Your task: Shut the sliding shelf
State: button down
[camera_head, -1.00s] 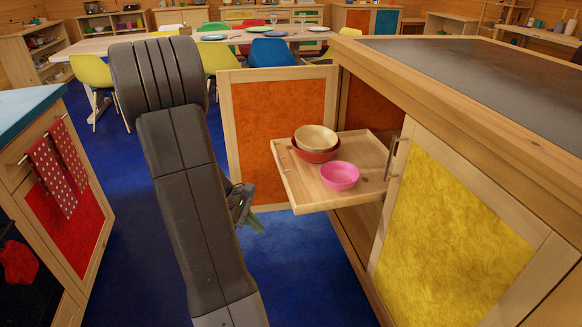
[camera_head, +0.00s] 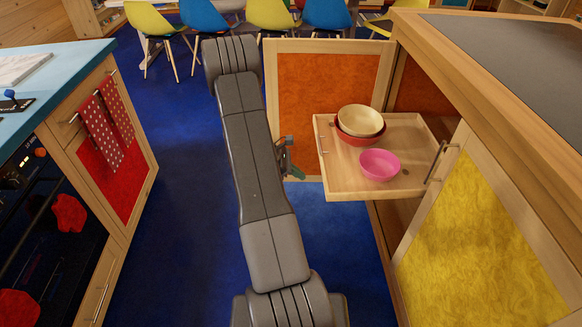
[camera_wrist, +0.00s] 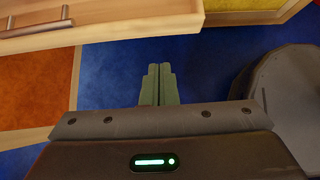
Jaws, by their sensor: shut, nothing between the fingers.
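The sliding shelf (camera_head: 395,180) is a light wooden tray, pulled out of the island cabinet. It carries a pink bowl (camera_head: 380,165) and a cream bowl (camera_head: 360,120) resting in a red bowl (camera_head: 358,138). A metal handle (camera_head: 321,141) is on its front face. My gripper (camera_head: 290,158) is just left of that front, apart from it, and partly hidden by my arm. In the wrist view my gripper (camera_wrist: 158,84) has its two green fingers together and empty. The shelf's front (camera_wrist: 120,22) and its handle (camera_wrist: 36,29) lie beyond the fingertips.
An orange-panelled cabinet door (camera_head: 325,95) stands open behind the shelf. A yellow-panelled door (camera_head: 480,240) with a bar handle is to the right. A counter with an oven (camera_head: 50,230) and red towels stands at the left. Blue floor (camera_head: 180,220) is clear between.

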aim_at(325, 181)
jog(key=shift+w+d+f, duration=0.1)
jog(key=shift+d+f, duration=0.25)
jog(key=shift+d, duration=0.7)
jog(key=shift+s+d+f, duration=0.1)
jog(key=shift+d+f, duration=0.3)
jog(key=shift+d, duration=0.65)
jog(key=shift+w+d+f, duration=0.1)
jog(key=shift+d+f, duration=0.25)
jog(key=shift+d, duration=0.7)
jog(key=shift+d, duration=0.5)
jog(key=d+b, duration=0.2)
jog(key=d, duration=0.9)
jog(key=d+b, duration=0.1)
jog(key=d, duration=1)
jog(key=w+d+b, duration=0.1)
jog(key=d+b, duration=0.1)
jog(key=d, duration=0.9)
jog(key=shift+d+b, duration=0.3)
jog(key=shift+d, duration=0.05)
jog(key=shift+w+d+r, duration=0.1)
jog(key=shift+w+d, duration=0.05)
jog(key=shift+d, duration=0.2)
